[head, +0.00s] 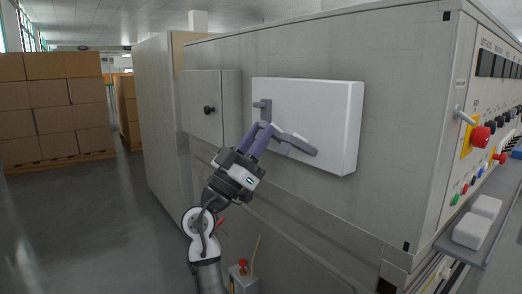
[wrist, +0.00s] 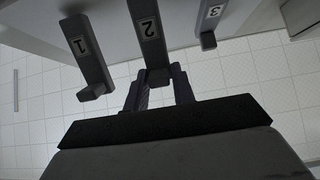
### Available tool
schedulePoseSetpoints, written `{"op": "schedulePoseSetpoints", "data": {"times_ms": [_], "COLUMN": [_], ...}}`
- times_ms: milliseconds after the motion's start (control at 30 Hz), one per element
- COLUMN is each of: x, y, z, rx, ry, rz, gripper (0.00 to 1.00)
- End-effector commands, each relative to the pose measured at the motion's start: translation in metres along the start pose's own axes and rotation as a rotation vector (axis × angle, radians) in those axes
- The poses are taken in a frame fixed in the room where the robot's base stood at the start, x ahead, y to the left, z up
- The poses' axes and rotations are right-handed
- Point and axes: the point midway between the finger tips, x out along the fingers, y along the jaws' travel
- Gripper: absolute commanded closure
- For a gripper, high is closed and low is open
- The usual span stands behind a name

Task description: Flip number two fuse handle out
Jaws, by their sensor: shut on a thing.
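A white fuse box (head: 330,120) with grey handles is mounted on the side of the large grey cabinet. In the wrist view three dark grey bars carry number tags: handle 1 (wrist: 88,60) at the left, handle 2 (wrist: 148,28) in the middle and handle 3 (wrist: 211,20) at the right. My gripper (wrist: 158,76) has its two fingers on either side of the end of handle 2 and is shut on it. In the head view my gripper (head: 262,132) with purple fingers reaches the handles on the box and partly hides them.
A small grey door box (head: 208,105) with a black knob sticks out left of the fuse box. At the right are a control panel (head: 490,120) with a red knob and a ledge holding white blocks (head: 472,228). Stacked cartons (head: 55,105) stand at the far left, with open floor before them.

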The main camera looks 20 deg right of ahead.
Motion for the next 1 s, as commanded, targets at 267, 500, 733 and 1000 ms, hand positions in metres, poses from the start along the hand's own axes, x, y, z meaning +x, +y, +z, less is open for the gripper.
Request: {"op": "schedulePoseSetpoints", "data": {"times_ms": [267,500,733,1000], "x": [-0.0098,-0.0108,-0.0103,-0.01], "y": [0.0007,0.0007,0.0006,0.0005], "z": [0.0108,0.0135,0.0148,0.0145], "rx": [0.0,-0.003,-0.003,-0.003], "ry": [-0.011,-0.016,-0.018,-0.017], "rz": [0.003,0.003,0.003,0.003], "gripper": [1.0,1.0,1.0,0.59]}}
